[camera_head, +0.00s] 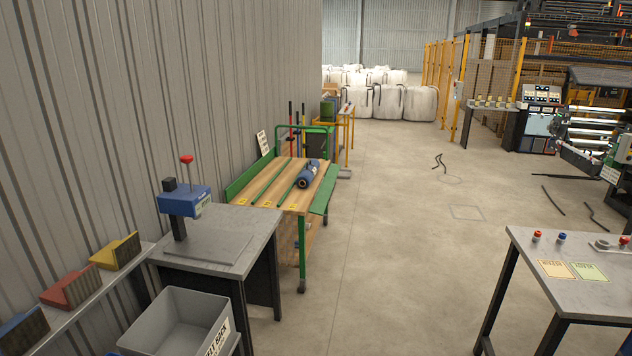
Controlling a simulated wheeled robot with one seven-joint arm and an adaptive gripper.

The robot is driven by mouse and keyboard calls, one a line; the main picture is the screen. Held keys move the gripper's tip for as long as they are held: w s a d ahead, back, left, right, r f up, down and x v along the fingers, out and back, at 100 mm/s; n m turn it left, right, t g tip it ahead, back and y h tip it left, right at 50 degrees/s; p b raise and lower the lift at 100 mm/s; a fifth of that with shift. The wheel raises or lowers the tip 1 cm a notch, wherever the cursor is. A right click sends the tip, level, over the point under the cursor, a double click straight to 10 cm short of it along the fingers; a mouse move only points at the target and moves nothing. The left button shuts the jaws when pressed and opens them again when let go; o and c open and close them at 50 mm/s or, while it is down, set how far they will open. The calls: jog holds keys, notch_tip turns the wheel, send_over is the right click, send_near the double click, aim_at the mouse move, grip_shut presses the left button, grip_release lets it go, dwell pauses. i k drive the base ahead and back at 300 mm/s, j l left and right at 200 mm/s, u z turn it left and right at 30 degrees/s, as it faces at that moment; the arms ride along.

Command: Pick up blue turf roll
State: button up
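A dark blue turf roll (308,174) lies on the wooden top of a green-framed bench (262,190) against the corrugated wall. It looks like a short cylinder with its round end turned partly toward me, at the bench's right part. Green strips run along the bench top to its left. My gripper is not in this view, and nothing is seen touching the roll.
A grey table (262,226) with a blue press (186,200) stands before the bench at left, with a grey bin (180,318) nearer. Another table (590,272) stands at right. The concrete floor (400,230) between them is clear.

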aim_at(306, 176)
jog(key=i+z, duration=0.45)
jog(key=i, duration=1.55)
jog(key=i+u, duration=0.3)
jog(key=i, duration=2)
jog(key=i+j+z, duration=0.1)
jog(key=i, duration=0.4)
jog(key=i+j+z, duration=0.15)
jog(key=i, duration=0.35)
